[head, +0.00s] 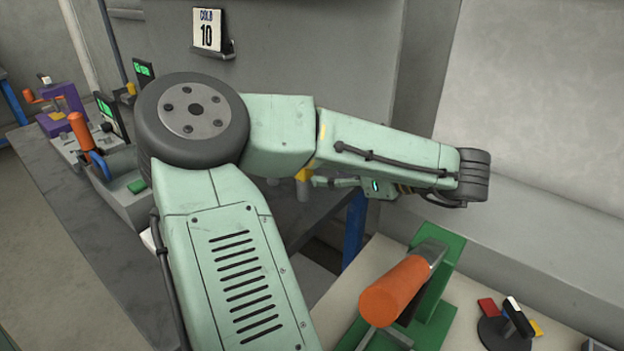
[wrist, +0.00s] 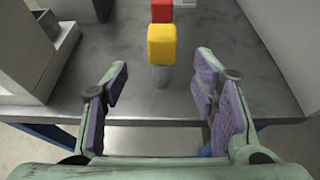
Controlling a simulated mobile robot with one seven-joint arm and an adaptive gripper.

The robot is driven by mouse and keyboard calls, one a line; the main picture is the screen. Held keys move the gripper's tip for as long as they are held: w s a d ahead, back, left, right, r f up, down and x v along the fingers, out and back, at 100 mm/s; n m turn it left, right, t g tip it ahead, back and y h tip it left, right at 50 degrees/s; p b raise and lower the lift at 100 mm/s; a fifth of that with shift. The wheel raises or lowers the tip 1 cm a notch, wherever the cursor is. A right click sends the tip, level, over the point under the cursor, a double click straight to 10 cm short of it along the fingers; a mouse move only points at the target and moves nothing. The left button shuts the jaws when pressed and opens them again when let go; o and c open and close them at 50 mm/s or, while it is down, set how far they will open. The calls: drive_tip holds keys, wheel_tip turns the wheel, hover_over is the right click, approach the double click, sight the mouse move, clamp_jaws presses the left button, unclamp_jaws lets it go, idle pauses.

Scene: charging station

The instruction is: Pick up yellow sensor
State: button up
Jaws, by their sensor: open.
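The yellow sensor (wrist: 161,45) stands upright on the grey table in the wrist view. It has a yellow block on top and a grey metal stem (wrist: 160,76) below. My gripper (wrist: 161,72) is open and empty, with purple pads on both sides. The sensor stands ahead of the fingers, roughly centred between them, and no pad touches it. In the head view the yellow sensor (head: 303,174) shows just below my arm, partly hidden by it. My gripper (head: 322,182) is to its right there, pointing left at it.
A red block (wrist: 162,10) stands just behind the sensor. Grey box-like equipment (wrist: 40,45) stands on the left of the table. The table's near edge lies under my fingers. An orange-handled green device (head: 400,290) is on the pale bench at the front right.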

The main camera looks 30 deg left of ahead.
sight(303, 180)
drive_tip(key=x, duration=0.3)
drive_tip(key=shift+p, duration=0.35)
drive_tip(key=shift+p+x, duration=0.75)
drive_tip(key=shift+x, duration=2.25)
drive_tip(key=shift+w+r, duration=0.15)
drive_tip(key=shift+c, duration=0.2)
drive_tip(key=c, duration=1.2)
